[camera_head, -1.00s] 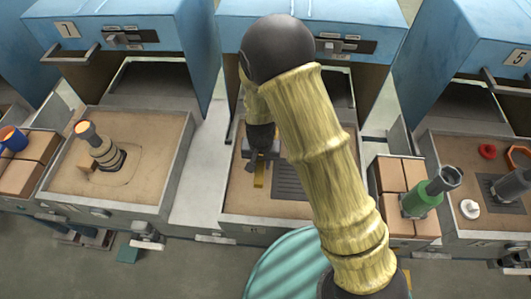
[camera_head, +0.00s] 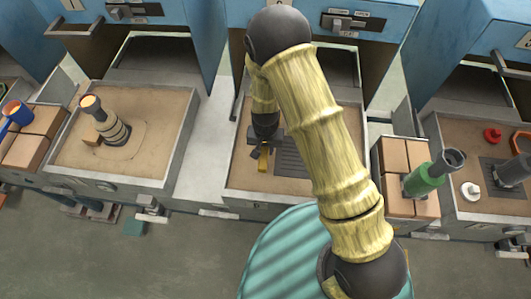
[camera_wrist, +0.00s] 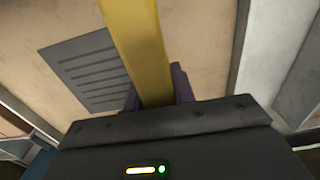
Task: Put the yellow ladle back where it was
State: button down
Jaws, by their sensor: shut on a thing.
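The yellow ladle (camera_wrist: 138,40) shows in the wrist view as a long flat yellow bar running up from my gripper (camera_wrist: 155,95); its far end is out of that frame. My gripper is shut on it. In the head view, my gripper (camera_head: 262,148) is over the middle sand tray (camera_head: 240,178), with a short piece of yellow below it. The rest of the ladle is hidden or too small to tell there. I cannot tell whether the ladle touches the tray.
A dark slotted grate (camera_head: 290,160) lies in the middle tray. The left tray holds a ringed column (camera_head: 112,130). Brick boxes (camera_head: 30,135) with a blue cup stand at far left. Blue ovens (camera_head: 180,40) line the back.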

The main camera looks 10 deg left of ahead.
jog(key=shift+f+p, duration=0.3)
jog(key=shift+f, duration=1.75)
jog(key=shift+f, duration=0.15)
jog(key=c, duration=1.2)
grip_release()
jog(key=shift+o, duration=0.2)
notch_tip(320, 180, up, 11)
jog(key=shift+b, duration=0.7)
jog(key=shift+s+r, duration=0.1)
jog(key=shift+r, duration=0.55)
